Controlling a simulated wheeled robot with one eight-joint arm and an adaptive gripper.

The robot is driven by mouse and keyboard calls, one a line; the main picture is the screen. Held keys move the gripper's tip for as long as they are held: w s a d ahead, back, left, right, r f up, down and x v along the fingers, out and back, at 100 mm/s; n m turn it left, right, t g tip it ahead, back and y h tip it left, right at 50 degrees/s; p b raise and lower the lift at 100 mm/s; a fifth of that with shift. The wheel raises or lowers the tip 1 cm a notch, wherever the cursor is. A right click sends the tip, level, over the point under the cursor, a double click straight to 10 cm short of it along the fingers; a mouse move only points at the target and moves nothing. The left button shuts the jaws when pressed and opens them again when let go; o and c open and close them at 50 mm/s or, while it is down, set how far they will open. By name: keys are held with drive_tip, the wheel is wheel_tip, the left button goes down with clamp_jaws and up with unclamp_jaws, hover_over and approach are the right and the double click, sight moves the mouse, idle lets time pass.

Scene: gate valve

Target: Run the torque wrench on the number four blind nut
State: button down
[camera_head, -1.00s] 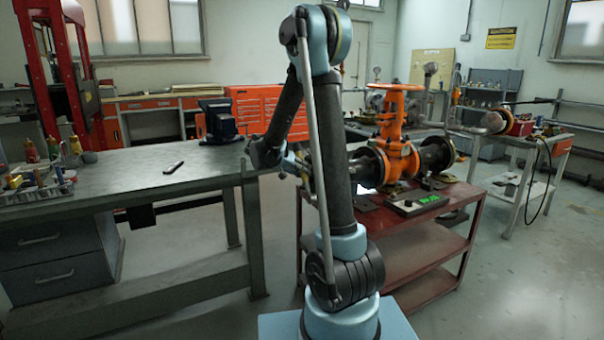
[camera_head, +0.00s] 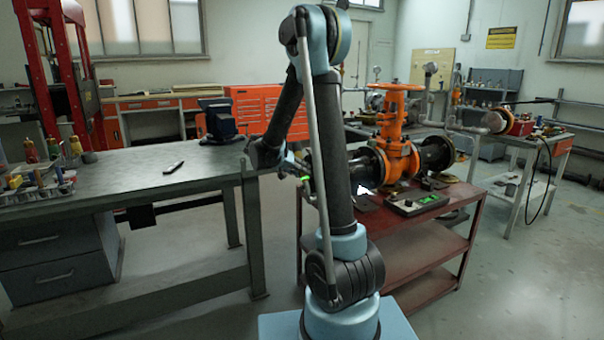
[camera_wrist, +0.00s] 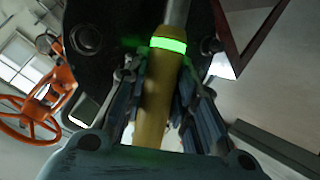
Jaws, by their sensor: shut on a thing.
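My gripper (camera_wrist: 160,100) is shut on the torque wrench (camera_wrist: 155,108), around its yellow handle. A green ring on the wrench glows, and its grey shaft runs up over a dark round flange (camera_wrist: 112,40). The wrench's far end is out of view, so I cannot tell whether it sits on a nut. The orange gate valve (camera_head: 396,150) stands on the red cart (camera_head: 440,245); its handwheel (camera_wrist: 30,118) also shows in the wrist view. In the head view my arm partly hides the pipe's left end. I cannot make out the number four blind nut.
A control box (camera_head: 415,203) with a small green display lies on the cart's front edge. A grey workbench (camera_head: 130,185) at left carries a vise (camera_head: 220,120), a small dark tool (camera_head: 174,167) and a tray of tools. Open floor lies right of the cart.

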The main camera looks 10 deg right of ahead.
drive_tip(key=shift+a, duration=0.1)
drive_tip(key=shift+s+a, duration=0.2)
drive_tip(key=shift+a, duration=0.45)
drive_tip(key=shift+s+a, duration=0.25)
drive_tip(key=shift+a, duration=0.45)
drive_tip(key=shift+s+a, duration=0.2)
drive_tip(key=shift+a, duration=0.45)
drive_tip(key=shift+d, duration=0.1)
